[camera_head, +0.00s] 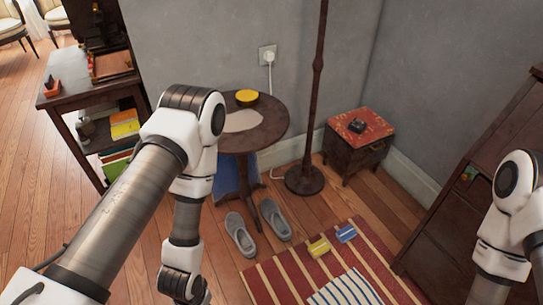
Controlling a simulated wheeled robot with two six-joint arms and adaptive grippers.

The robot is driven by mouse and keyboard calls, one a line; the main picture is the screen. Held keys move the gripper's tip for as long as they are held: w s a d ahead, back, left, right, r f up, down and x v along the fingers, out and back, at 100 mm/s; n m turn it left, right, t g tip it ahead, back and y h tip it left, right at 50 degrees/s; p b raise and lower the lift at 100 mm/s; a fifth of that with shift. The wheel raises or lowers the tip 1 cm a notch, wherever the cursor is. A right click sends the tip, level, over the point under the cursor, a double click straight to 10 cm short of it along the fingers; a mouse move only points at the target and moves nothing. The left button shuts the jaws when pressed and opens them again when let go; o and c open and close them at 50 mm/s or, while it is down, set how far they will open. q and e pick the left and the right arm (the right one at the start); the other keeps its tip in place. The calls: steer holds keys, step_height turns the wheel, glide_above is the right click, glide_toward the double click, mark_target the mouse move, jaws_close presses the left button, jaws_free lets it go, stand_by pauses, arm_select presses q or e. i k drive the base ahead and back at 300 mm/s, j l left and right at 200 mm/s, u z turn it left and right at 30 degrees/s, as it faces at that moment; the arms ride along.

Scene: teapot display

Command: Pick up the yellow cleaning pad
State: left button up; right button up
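A small yellow pad with a pale stripe (319,247) lies on the striped rug (265,284), near the rug's far edge. A similar blue pad (346,233) lies just to its right, a small gap apart. My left arm comes in from the left and its wrist bends down to the bottom edge, left of the pads; its gripper is out of the frame. My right arm shows at the right edge and its gripper is also out of the frame.
Grey slippers (240,235) stand left of the pads. A round table (270,127) holds a yellow round item (247,97). Behind are a lamp pole base (305,180) and a red-topped stool (345,123). A dark cabinet (455,205) stands at right.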

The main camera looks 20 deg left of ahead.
mark_target(317, 250)
steer(key=z, duration=0.6)
steer(key=i+j+z, duration=0.15)
steer(key=j, duration=0.2)
steer(key=i+j+z, duration=0.2)
steer(key=j, duration=0.15)
steer(key=i+j+z, duration=0.15)
steer(key=j, duration=0.25)
steer(key=j+z, duration=0.15)
steer(key=j, duration=0.2)
steer(key=i+j+z, duration=0.2)
steer(key=j, duration=0.25)
steer(key=k+l, duration=0.05)
steer(key=k, duration=0.05)
